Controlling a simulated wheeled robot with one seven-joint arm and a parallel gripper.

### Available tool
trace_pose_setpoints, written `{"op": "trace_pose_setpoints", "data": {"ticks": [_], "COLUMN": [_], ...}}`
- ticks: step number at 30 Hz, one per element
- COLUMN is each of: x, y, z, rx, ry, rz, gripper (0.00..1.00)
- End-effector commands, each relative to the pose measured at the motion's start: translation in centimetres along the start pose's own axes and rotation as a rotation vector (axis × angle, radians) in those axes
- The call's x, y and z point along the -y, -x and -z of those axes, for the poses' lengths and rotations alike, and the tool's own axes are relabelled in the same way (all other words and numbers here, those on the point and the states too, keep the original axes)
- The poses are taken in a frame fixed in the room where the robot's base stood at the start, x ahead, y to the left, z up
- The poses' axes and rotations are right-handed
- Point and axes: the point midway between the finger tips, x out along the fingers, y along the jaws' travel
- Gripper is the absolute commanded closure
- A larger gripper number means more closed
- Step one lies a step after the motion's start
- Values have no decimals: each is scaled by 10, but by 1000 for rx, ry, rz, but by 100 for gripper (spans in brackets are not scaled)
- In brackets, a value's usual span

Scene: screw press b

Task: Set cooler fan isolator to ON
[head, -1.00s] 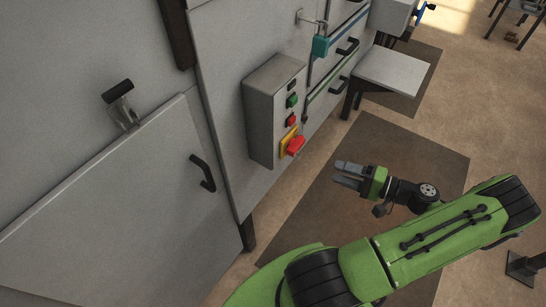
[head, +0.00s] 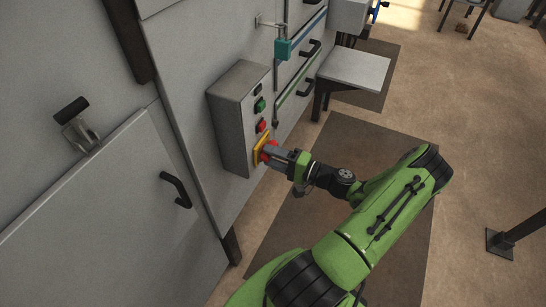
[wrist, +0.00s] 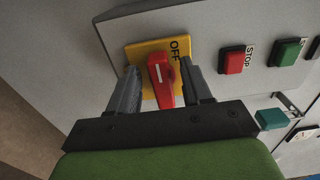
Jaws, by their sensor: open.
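The isolator is a red rotary handle (wrist: 161,80) on a yellow plate (wrist: 147,50), low on a grey control box (head: 229,115). The plate carries the word OFF, and the white line on the handle points towards the plate. In the head view the yellow plate (head: 259,155) shows beside my fingers, which partly cover the red handle. My gripper (wrist: 158,88) is open, with one finger on each side of the red handle. A gap shows on the left; I cannot tell whether the right finger touches it.
A red STOP button (wrist: 234,61) and a green button (wrist: 287,52) sit beside the isolator on the same box. A teal padlock (head: 285,48) hangs nearby. A grey side table (head: 354,69) stands beyond. The floor to the right is mostly clear.

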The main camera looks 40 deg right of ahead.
Motion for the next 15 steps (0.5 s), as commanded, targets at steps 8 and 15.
{"op": "trace_pose_setpoints", "data": {"ticks": [8,15], "x": [0,0], "y": [-2,-2], "z": [0,0], "rx": [-1,-1], "ry": [-1,0], "rz": [-1,-1], "gripper": [54,91]}}
